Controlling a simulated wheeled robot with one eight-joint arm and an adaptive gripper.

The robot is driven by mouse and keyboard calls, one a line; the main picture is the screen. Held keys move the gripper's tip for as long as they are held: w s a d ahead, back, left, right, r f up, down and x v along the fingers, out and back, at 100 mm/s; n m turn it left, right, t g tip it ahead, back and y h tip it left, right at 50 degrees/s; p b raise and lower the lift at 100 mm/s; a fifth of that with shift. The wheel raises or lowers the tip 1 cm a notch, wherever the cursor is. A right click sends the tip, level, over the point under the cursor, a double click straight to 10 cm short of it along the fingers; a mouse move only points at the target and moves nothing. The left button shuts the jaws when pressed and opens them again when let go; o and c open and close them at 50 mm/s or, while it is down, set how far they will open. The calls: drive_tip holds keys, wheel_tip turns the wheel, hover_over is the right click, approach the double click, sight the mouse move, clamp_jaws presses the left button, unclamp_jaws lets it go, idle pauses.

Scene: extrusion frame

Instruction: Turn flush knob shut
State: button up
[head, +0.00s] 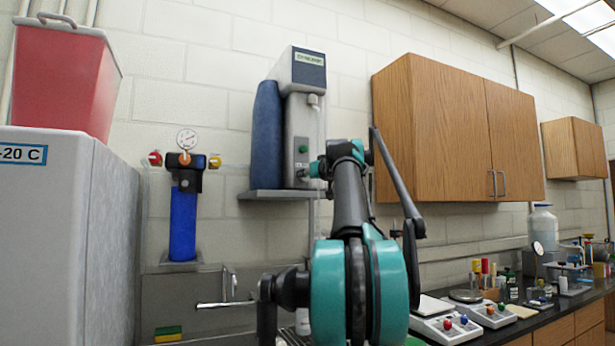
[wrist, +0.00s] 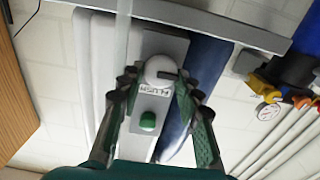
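The flush knob (wrist: 160,69) is a round white knob with a dark mark on its right side in the wrist view. It sits on the front panel of the white water purifier (head: 301,110), beside an upside-down label reading FLUSH (wrist: 154,91). A green button (wrist: 148,121) is below the label in the wrist view. My gripper (wrist: 157,79) is open, with one finger on each side of the knob and a small gap visible on both sides. In the head view my gripper (head: 316,168) is at the purifier's lower front, and the knob is mostly hidden there.
The purifier stands on a grey wall shelf (head: 262,195) beside a blue cylinder (head: 266,133). A filter with a gauge and blue housing (head: 183,222) is on the wall to the left. Wooden cabinets (head: 450,130) are close on the right. A faucet (head: 228,290) is below.

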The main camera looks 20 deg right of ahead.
drive_tip(key=c, duration=0.5)
drive_tip(key=m, duration=1.7)
drive_tip(key=shift+d+f+m, duration=0.2)
drive_tip(key=shift+m, duration=0.2)
idle(0.4)
drive_tip(key=o, duration=1.1)
